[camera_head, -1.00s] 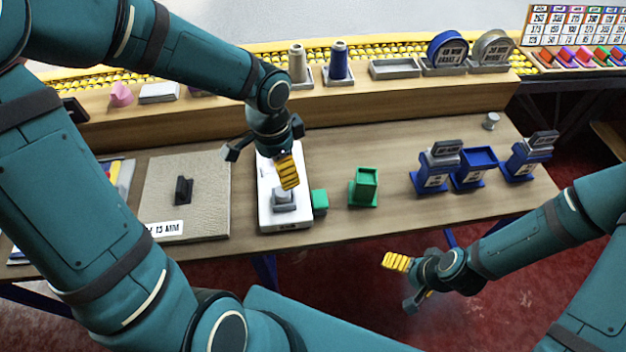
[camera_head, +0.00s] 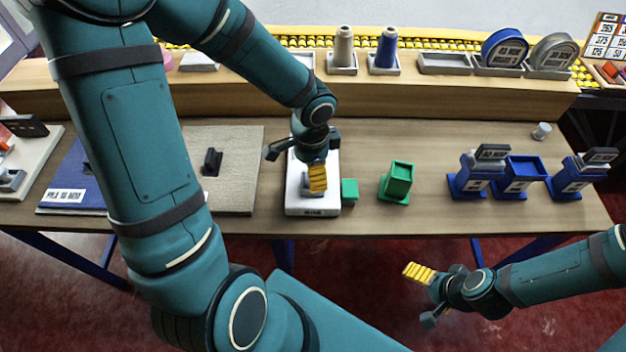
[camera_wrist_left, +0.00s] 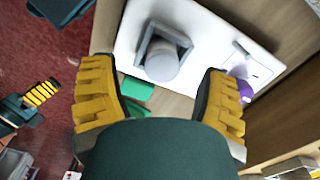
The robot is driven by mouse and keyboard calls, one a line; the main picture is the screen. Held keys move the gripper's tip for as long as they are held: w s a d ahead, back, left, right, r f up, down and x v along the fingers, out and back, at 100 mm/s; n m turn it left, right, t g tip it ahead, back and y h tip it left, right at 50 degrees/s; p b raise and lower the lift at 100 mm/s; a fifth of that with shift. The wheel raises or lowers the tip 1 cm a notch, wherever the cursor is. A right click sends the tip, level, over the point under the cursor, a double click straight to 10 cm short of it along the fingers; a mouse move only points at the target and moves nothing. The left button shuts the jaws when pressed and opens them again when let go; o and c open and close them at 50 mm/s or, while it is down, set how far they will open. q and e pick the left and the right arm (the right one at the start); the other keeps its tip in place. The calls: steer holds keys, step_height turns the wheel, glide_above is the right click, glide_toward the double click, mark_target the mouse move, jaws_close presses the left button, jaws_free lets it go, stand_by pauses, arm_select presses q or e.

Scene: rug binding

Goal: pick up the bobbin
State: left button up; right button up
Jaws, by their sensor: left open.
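A grey cylinder (camera_wrist_left: 162,62) stands in a square grey holder (camera_wrist_left: 186,42) on a white scale-like board (camera_wrist_left: 210,30); I take it for the bobbin. In the head view my left gripper hides most of it, and the board (camera_head: 294,200) shows beneath. My left gripper (camera_head: 298,166) is open above the board. In the left wrist view the yellow-padded fingers of this gripper (camera_wrist_left: 158,78) are spread to either side of the cylinder, with no visible grip on it. My right gripper (camera_head: 423,296) is open and empty in front of the table.
A green block (camera_head: 349,192) sits beside the board, and a green holder (camera_head: 398,182) stands further right. Blue stands (camera_head: 514,180) and a small grey spool (camera_head: 541,131) are at right. Thread cones (camera_head: 343,48) and tape rolls line the back shelf (camera_head: 420,92).

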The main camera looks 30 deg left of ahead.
arm_select(q)
step_height(320, 180, down, 3)
steer(key=shift+w+a+f+b, duration=0.1)
steer(key=shift+a+f+b, duration=0.1)
steer(key=shift+b, duration=0.25)
steer(key=c, duration=1.3)
